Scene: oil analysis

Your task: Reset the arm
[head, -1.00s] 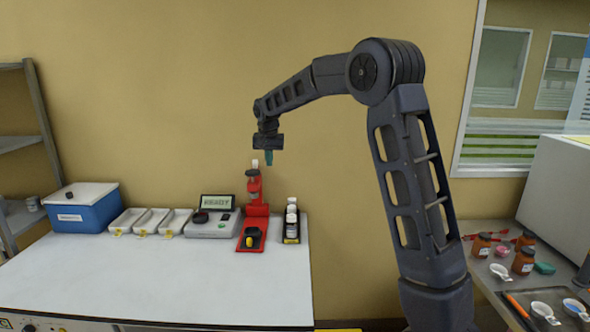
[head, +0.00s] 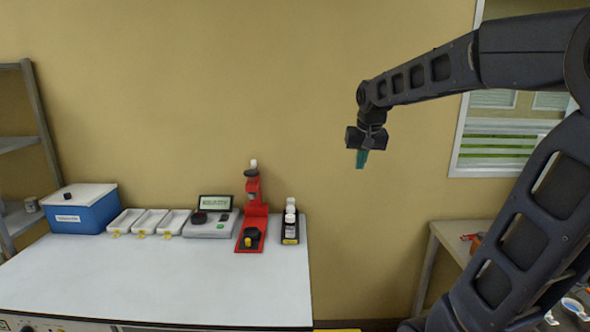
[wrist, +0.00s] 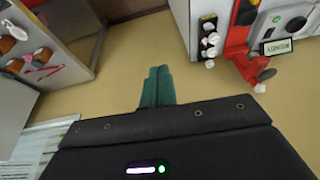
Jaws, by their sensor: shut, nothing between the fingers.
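My gripper (head: 362,159) hangs in the air in front of the wall, to the right of the white bench and above its height. Its teal fingers point down, are closed together and hold nothing. My arm reaches in from the right of the head view.
The white bench (head: 150,280) carries a blue box (head: 82,218), white trays, a device with a display (head: 212,224), a red stand (head: 255,205) and white bottles (head: 290,220). A second table (head: 452,240) is partly hidden behind my arm. Open space lies between.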

